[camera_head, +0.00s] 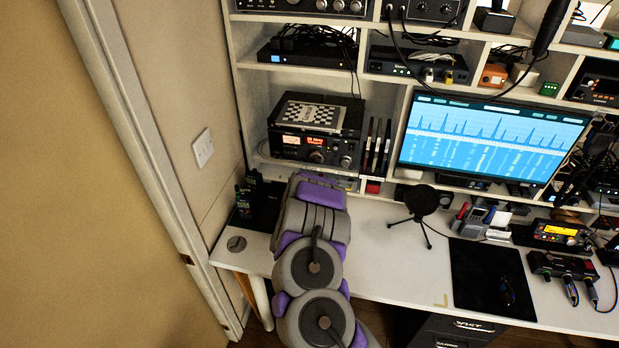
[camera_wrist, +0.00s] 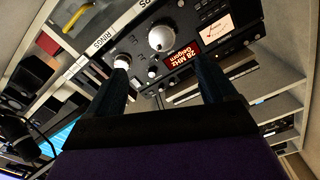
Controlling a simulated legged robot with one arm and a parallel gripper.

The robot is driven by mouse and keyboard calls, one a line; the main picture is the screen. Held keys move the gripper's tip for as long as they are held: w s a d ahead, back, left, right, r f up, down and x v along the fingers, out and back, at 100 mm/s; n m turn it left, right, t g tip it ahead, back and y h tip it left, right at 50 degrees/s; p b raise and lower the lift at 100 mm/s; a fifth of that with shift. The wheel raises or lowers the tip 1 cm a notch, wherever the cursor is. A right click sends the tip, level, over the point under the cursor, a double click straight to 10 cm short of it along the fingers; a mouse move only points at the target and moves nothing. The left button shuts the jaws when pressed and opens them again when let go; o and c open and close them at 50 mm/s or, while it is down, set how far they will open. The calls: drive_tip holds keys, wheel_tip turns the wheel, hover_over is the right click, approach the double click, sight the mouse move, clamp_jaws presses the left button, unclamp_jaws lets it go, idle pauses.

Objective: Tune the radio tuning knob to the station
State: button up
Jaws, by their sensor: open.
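The radio (camera_head: 292,152) is a dark unit on the left lower shelf, with a small lit screen and a red display. In the wrist view its front panel is turned over, and the red display (camera_wrist: 185,58) reads 28 MHz plus a word I cannot read surely. A large silver round knob (camera_wrist: 162,37), likely the tuning knob, sits left of the display. A smaller pale knob (camera_wrist: 122,62) is by the left fingertip. My gripper (camera_wrist: 162,67) is open and empty, its two dark fingers pointing at the panel. The large knob lies beyond the fingertips. In the head view my arm hides the gripper.
A checkered box (camera_head: 310,115) lies on top of the radio. Dark upright items (camera_head: 376,148) stand right of it, then a monitor (camera_head: 495,135). A small tripod microphone (camera_head: 421,202) stands on the white desk (camera_head: 385,265). A wall closes off the left.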

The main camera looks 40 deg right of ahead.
drive_tip(key=shift+v, duration=1.7)
idle(5.5)
